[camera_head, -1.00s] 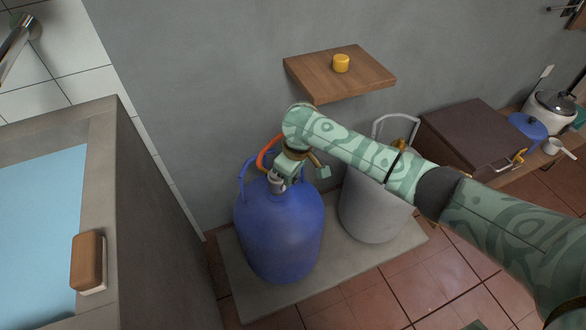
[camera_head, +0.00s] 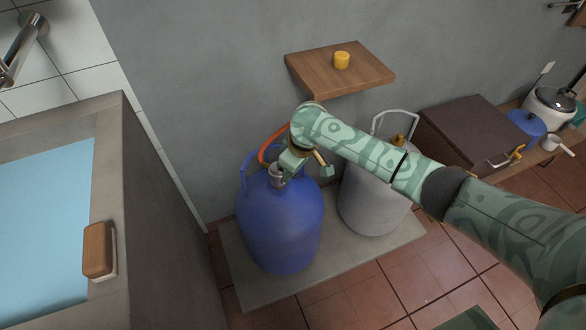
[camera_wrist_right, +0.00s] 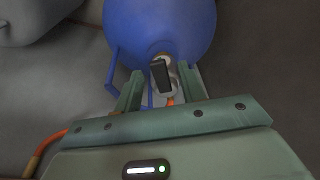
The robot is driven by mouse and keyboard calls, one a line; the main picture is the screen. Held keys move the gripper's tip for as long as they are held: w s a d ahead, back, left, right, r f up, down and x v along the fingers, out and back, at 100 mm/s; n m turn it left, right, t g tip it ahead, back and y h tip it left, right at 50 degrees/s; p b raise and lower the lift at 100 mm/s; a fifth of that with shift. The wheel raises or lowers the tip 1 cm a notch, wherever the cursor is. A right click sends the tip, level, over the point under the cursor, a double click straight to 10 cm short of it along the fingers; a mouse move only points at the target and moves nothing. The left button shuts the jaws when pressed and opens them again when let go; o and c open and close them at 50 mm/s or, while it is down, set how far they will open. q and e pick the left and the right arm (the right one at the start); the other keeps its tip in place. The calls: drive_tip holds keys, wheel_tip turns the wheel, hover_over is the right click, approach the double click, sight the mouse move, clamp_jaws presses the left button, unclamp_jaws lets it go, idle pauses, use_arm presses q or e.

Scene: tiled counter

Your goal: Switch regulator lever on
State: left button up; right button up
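A blue gas cylinder (camera_head: 280,228) stands upright on a low grey slab, with a metal valve fitting (camera_head: 278,175) on top. An orange hose (camera_head: 264,152) runs behind my wrist. My right gripper (camera_head: 291,163) is at the cylinder's top, beside the fitting. In the right wrist view, the gripper (camera_wrist_right: 160,80) is open, with one finger on each side of a dark regulator lever (camera_wrist_right: 160,76). Both fingers look apart from the lever; light contact is hard to rule out. The blue cylinder (camera_wrist_right: 165,25) is beyond them. My left gripper is not in view.
A grey cylinder (camera_head: 370,200) stands close to the right on the same slab (camera_head: 340,275). A wooden shelf (camera_head: 330,72) with a yellow object (camera_head: 342,60) juts from the wall above my wrist. A sink (camera_head: 110,190) edge is at the left.

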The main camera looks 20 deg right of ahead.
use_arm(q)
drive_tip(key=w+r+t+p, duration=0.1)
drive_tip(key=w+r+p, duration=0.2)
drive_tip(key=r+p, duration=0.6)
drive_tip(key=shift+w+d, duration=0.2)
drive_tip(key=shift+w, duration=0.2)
use_arm(e)
drive_tip(key=v, duration=1.5)
drive_tip(key=shift+r, duration=0.25)
drive_tip(key=shift+f, duration=0.1)
